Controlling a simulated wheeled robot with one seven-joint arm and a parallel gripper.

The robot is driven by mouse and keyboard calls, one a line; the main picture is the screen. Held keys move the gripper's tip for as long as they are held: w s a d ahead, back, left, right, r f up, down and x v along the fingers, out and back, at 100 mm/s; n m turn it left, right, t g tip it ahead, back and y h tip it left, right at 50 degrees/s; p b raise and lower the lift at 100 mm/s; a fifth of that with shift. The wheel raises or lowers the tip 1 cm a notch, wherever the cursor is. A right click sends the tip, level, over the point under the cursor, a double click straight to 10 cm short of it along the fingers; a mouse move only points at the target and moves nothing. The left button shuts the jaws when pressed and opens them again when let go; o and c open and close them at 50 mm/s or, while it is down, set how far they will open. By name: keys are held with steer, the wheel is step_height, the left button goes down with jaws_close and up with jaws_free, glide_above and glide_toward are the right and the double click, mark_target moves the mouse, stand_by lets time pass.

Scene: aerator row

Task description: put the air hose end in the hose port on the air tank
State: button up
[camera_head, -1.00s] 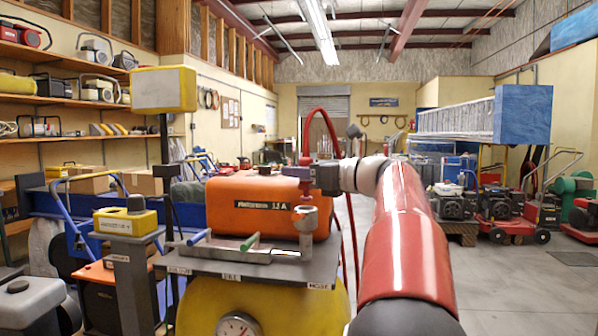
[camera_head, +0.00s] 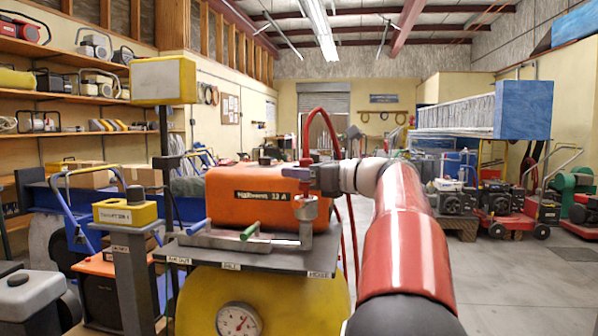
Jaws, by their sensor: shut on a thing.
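My gripper (camera_head: 312,176) is small in the head view, at the end of the red arm, and shut on the air hose end (camera_head: 305,174), a purple and grey fitting. The red air hose (camera_head: 322,110) loops up from it and hangs down behind my wrist. The hose port (camera_head: 307,208) is a grey upright cup above the HOSE label, on the plate of the yellow air tank (camera_head: 290,295). The hose end is over the port, with its tip close to the rim. Whether they touch is hard to tell.
An orange housing (camera_head: 240,205) stands just behind the port. A pressure gauge (camera_head: 238,320) is on the tank. A yellow-topped post (camera_head: 125,212) stands left.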

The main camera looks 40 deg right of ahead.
steer(key=shift+f+b, duration=0.5)
steer(key=shift+f, duration=0.35)
steer(key=o, duration=1.1)
steer(key=v, duration=0.7)
steer(key=shift+s+d, duration=0.15)
steer(key=shift+s, duration=0.2)
